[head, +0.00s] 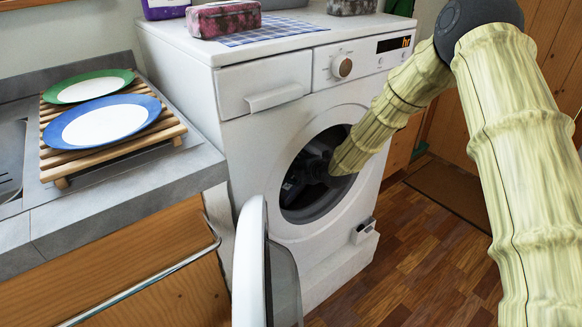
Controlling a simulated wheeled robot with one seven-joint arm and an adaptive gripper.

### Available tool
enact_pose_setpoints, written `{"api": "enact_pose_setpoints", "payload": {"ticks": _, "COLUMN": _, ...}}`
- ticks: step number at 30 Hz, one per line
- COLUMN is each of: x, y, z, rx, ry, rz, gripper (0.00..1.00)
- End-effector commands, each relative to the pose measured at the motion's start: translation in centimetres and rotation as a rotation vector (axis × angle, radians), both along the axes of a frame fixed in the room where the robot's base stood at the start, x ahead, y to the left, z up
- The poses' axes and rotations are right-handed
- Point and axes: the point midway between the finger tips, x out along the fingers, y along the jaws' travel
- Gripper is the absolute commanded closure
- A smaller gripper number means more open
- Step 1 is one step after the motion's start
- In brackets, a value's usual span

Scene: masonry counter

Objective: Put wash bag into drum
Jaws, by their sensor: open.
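The washing machine (262,75) stands open at the front, and its round drum (300,207) is dark inside. My arm reaches into the drum opening, and my dark gripper (312,172) is inside it, apparently open. Its fingertips are hard to make out against the dark drum, and I cannot see anything held. A pink and dark-red patterned bag (223,20), which looks like a wash bag, lies on top of the machine. A second, greyish-pink patterned bag (351,6) lies further right on the top, cut off by the picture edge. I cannot tell whether any bag is inside the drum.
The open door (250,262) sticks out in front of the machine. A blue checked cloth (270,32) and a purple container (165,8) are on the machine top. A green-rimmed plate (92,88) and a blue-rimmed plate (105,122) rest on a wooden rack (165,133) at left.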

Motion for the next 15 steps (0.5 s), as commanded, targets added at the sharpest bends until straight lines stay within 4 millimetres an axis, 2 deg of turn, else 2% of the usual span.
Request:
{"api": "enact_pose_setpoints", "payload": {"ticks": 5, "x": -0.9, "y": -0.7, "z": 0.7, "rx": -0.001, "ry": -0.002, "rz": 0.000, "gripper": 0.22}}
{"api": "enact_pose_setpoints", "payload": {"ticks": 15, "x": -5.4, "y": -3.6, "z": 3.3, "rx": 0.000, "ry": -0.001, "rz": 0.000, "gripper": 0.22}}
